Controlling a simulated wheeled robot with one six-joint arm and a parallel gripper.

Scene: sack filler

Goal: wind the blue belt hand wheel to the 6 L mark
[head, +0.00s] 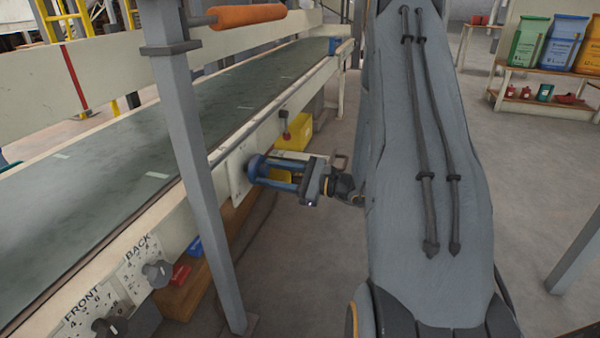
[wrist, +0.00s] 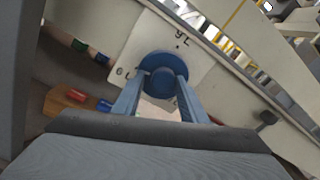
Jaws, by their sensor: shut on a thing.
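The blue hand wheel (head: 257,166) sits on a pale dial plate (head: 237,170) on the side of the conveyor frame. My gripper (head: 268,172) reaches it from the right, with its two blue fingers shut on the wheel. In the wrist view the wheel (wrist: 163,74) is between the fingertips (wrist: 158,85), with its round hub facing me. Marks show on the plate (wrist: 150,38) above and left of the wheel, but they are rotated and small, so I cannot tell the reading. The fingers hide the plate's lower part.
The long green conveyor belt (head: 190,115) runs behind the plate. A grey post (head: 205,190) stands left of my gripper. A yellow bin (head: 293,137) is just beyond the wheel. Front and back knobs (head: 157,272) are at lower left.

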